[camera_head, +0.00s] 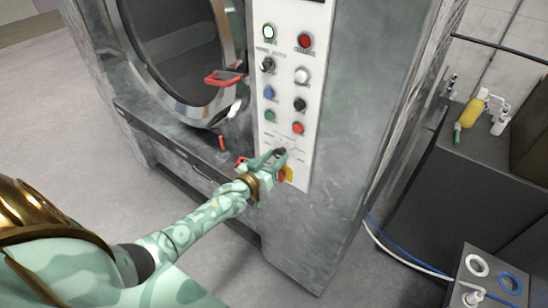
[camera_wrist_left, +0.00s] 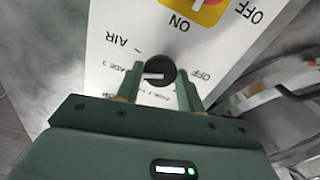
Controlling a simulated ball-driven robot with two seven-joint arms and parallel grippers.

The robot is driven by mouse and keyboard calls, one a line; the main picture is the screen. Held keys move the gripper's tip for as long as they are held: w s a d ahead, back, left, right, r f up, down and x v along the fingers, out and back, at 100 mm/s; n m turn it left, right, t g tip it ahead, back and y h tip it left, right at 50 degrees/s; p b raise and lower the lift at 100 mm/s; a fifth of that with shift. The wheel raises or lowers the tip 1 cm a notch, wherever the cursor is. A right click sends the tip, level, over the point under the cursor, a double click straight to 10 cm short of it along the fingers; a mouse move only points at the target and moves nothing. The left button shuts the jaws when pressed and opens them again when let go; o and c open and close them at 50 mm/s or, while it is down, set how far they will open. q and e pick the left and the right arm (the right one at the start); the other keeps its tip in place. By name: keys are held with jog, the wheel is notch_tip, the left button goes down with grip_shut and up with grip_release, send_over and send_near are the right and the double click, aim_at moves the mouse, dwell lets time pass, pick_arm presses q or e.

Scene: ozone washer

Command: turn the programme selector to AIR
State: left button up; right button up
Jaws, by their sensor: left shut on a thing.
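The programme selector (camera_wrist_left: 158,70) is a round black knob with a white pointer line on a white panel. In the left wrist view the line lies nearly level across the knob's left half. The AIR label is to its upper left, a GRADE 3 label to its left, and an OFF label to its right. My left gripper (camera_wrist_left: 160,86) has a finger on each side of the knob and is shut on it. In the head view my left gripper (camera_head: 272,158) reaches the selector (camera_head: 280,152) low on the panel and partly covers it. My right gripper is not in view.
Buttons and lamps fill the white panel (camera_head: 288,90) above the knob. A yellow-backed red switch (camera_head: 287,174) sits just below it. The round door (camera_head: 175,50) with a red handle (camera_head: 224,78) is to the left. A dark bench (camera_head: 455,185) stands at the right.

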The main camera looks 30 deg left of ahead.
pick_arm(q)
jog(key=m, duration=0.5)
jog(key=shift+s+f+m, duration=0.1)
jog(key=shift+f+m, duration=0.05)
jog(key=shift+m, duration=0.55)
jog(key=o, duration=1)
jog(key=shift+c, duration=0.2)
jog(key=s+a+b, duration=0.1)
jog(key=s, duration=1.5)
jog(key=shift+a, duration=0.15)
jog(key=shift+s, duration=0.1)
